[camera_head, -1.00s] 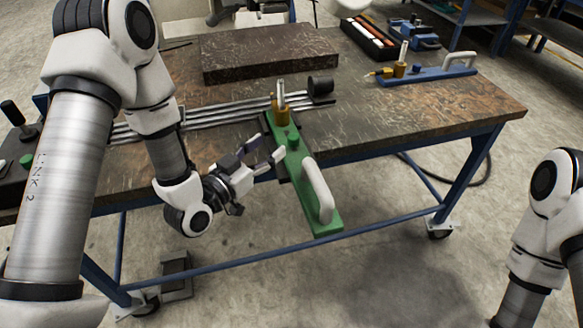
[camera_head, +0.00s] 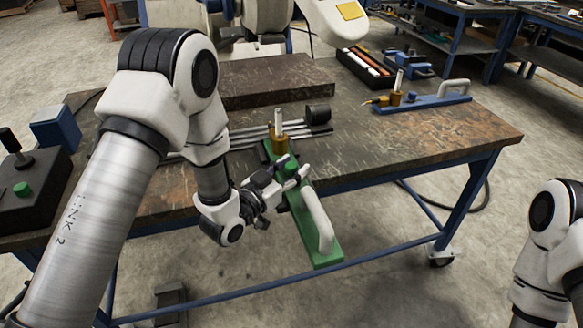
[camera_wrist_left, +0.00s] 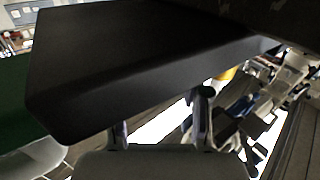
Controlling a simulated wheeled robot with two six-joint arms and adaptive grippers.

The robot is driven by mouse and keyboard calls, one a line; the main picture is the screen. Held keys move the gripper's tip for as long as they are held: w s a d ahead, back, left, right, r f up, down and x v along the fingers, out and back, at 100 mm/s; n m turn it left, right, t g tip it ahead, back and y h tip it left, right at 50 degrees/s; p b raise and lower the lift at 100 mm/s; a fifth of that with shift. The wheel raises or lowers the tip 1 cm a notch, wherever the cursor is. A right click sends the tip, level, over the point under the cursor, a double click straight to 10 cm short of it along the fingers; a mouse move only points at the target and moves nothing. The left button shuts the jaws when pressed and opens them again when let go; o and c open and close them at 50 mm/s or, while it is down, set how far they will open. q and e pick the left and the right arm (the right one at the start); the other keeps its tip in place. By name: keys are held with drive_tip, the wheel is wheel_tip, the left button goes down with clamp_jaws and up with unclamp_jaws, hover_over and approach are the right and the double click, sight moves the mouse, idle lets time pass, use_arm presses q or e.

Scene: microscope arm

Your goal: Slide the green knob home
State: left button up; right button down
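A long green fixture (camera_head: 318,247) with a white curved handle (camera_head: 318,220) lies across the front edge of the workbench. A small green knob (camera_head: 291,168) stands on it, just in front of a brass-coloured part (camera_head: 279,143) with an upright metal pin. My left gripper (camera_head: 294,168) is at the knob, fingers apart; whether they touch it is unclear. In the left wrist view, the two fingertips (camera_wrist_left: 160,122) are apart below a large black block (camera_wrist_left: 150,60), with green (camera_wrist_left: 18,105) at the left edge. No knob shows there. My right gripper is out of view.
A blue fixture (camera_head: 425,103) with a white handle lies to the right on the bench (camera_head: 420,140). A dark slab (camera_head: 265,78) and metal rods are behind. A black control box (camera_head: 35,200) with another green knob (camera_head: 22,189) is at left. The bench's right side is mostly clear.

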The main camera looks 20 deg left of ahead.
use_arm(q)
clamp_jaws()
drive_tip(key=shift+w+a, duration=0.5)
drive_tip(key=shift+w, duration=0.2)
drive_tip(key=shift+w+a, duration=0.45)
drive_tip(key=shift+w, duration=0.2)
drive_tip(key=shift+o, duration=0.4)
unclamp_jaws()
drive_tip(key=o, duration=0.4)
drive_tip(key=v, duration=1.2)
drive_tip(key=shift+f, duration=0.1)
